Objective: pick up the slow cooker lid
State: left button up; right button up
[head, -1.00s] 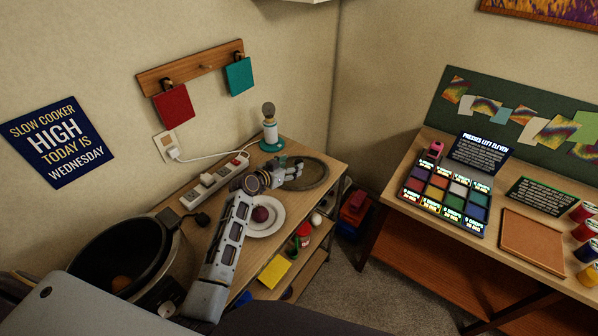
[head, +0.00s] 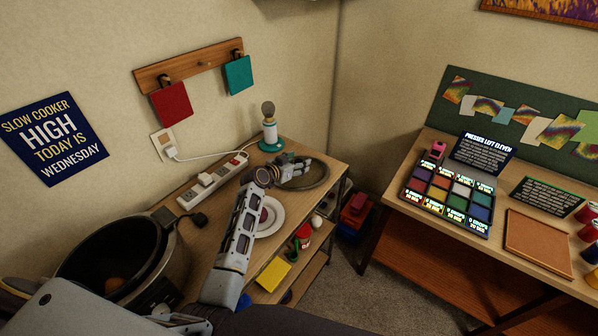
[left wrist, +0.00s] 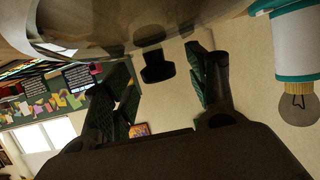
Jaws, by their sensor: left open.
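The slow cooker lid (head: 326,171), clear with a dark rim, lies on the far end of the wooden bench. My left gripper (head: 295,170) is over it, open. In the left wrist view the lid's glass (left wrist: 90,28) fills the top, and its black knob (left wrist: 155,66) shows in the gap between the open fingers of my left gripper (left wrist: 163,85). I cannot tell whether a finger touches the knob. The slow cooker (head: 172,272) stands uncovered at the near left, with something orange-brown inside. My right gripper is not in view.
A lamp (head: 269,132) stands behind the lid, close to my gripper. A power strip (head: 208,185) lies along the wall. A white plate (head: 274,222) is partly under my left forearm. Another table (head: 460,245) with paints stands to the right, across a floor gap.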

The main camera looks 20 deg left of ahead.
pick_arm(q)
grip_shut()
dwell(0.4)
jog(key=shift+r, duration=0.1)
notch_tip(320, 180, up, 10)
jog(key=shift+b, duration=0.35)
dwell(0.5)
dwell(0.4)
